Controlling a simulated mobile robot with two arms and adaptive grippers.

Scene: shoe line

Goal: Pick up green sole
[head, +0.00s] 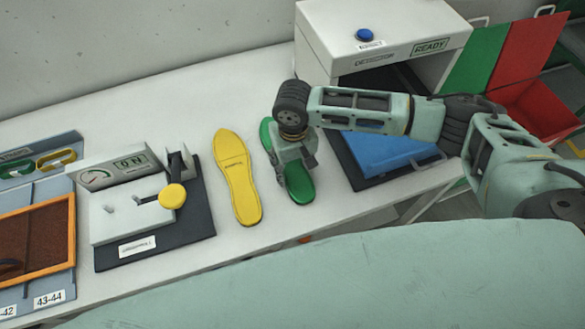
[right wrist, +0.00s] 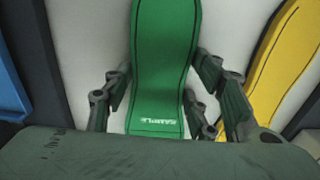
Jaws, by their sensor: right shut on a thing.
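The green sole (head: 299,187) lies lengthwise on the white table, to the right of a yellow sole (head: 238,178). My right gripper (head: 294,168) is over its middle, pointing down, and hides part of it. In the right wrist view, the green sole (right wrist: 164,55) runs between the fingers of my right gripper (right wrist: 163,100), which is shut on it from both sides. White lettering shows on the sole near the palm. The sole seems to rest at table level. My left gripper is not in view.
A white machine (head: 330,40) marked READY stands behind, with a blue plate (head: 385,165) in front. A red bin (head: 540,105) is at far right.

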